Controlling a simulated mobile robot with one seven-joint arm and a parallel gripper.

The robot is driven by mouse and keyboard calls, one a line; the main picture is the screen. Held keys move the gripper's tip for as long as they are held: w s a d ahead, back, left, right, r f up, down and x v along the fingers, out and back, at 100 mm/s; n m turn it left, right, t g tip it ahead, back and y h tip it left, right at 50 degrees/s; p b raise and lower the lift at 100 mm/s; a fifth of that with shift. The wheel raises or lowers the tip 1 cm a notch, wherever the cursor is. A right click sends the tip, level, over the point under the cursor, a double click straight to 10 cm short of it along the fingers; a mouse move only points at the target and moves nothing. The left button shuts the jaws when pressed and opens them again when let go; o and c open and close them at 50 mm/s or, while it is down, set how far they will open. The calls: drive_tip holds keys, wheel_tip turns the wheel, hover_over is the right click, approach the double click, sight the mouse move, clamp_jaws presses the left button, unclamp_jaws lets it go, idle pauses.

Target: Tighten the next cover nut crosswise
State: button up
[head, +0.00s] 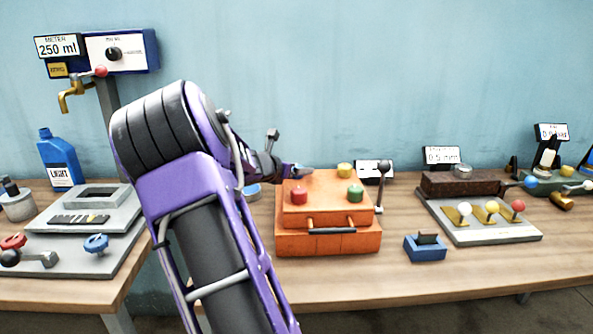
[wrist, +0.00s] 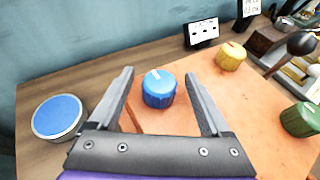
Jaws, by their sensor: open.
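The orange box (head: 328,240) stands on the bench, and its cover carries coloured nuts. The red nut (head: 299,195) and green nut (head: 355,193) are at the front, the yellow nut (head: 345,170) at the back right. The blue nut (wrist: 159,90) is at the back left, with a white mark on top; in the head view my gripper partly hides it. My gripper (wrist: 160,76) is open, its fingers on either side of the blue nut, with a visible gap on each side. The green nut (wrist: 301,119) and yellow nut (wrist: 231,56) also show in the wrist view.
A round blue-topped tin (wrist: 58,116) stands left of the box. A black-knobbed lever (head: 382,180) rises at the box's right side. A blue block (head: 425,247) and a panel of coloured levers (head: 485,232) lie further right. The front bench strip is clear.

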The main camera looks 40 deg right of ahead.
drive_tip(key=shift+w+d+f, duration=0.1)
drive_tip(key=shift+d+f, duration=0.05)
drive_tip(key=shift+d, duration=0.15)
clamp_jaws()
